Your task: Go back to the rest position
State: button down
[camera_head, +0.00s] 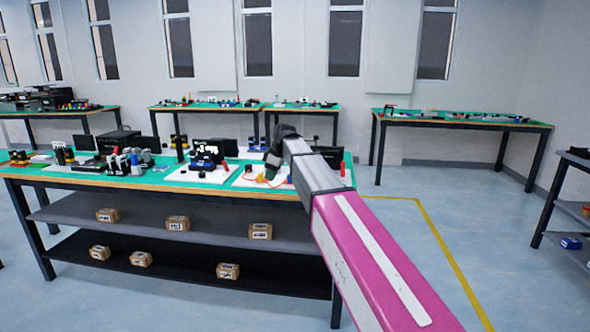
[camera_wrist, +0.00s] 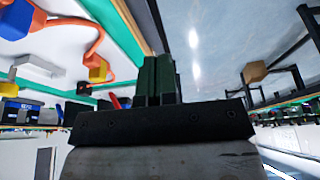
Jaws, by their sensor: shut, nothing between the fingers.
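My gripper (camera_wrist: 158,80) shows in the wrist view with its dark green fingers together and nothing between them. In the head view my arm reaches forward from the lower right, and its dark end (camera_head: 277,150) is over the right end of the near green-topped table (camera_head: 155,176). The fingertips are hard to make out there. A white board (camera_head: 258,180) with an orange cable lies on the table by my arm's end. The orange cable (camera_wrist: 95,40) with orange and yellow ends also shows at the left of the wrist view, beside the fingers.
The near table carries several devices, including a small lit screen (camera_head: 208,150). Its lower shelves hold several small cardboard boxes (camera_head: 178,223). More tables stand behind, and one (camera_head: 460,119) is at the right. A dark shelf (camera_head: 572,200) is at the right edge. Blue floor (camera_head: 500,240) is clear between.

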jog(key=s+d+f+m+h, duration=0.1)
jog(key=s+d+f+m, duration=0.35)
jog(key=d+f, duration=0.35)
jog(key=s+d+f+m+h, duration=0.1)
jog(key=s+d+f+m, duration=0.2)
jog(key=s+d+f, duration=0.55)
jog(key=s+d+f+m+h, duration=0.1)
jog(key=s+d+f+m, duration=0.3)
jog(key=s+d+f, duration=0.2)
jog(key=s+d+f+m+h, duration=0.1)
jog(key=s+d+f+m, duration=0.3)
jog(key=f, duration=0.6)
jog(key=s+d, duration=0.2)
jog(key=s, duration=0.1)
jog(key=shift+f+g, duration=0.2)
jog(key=shift+g, duration=0.1)
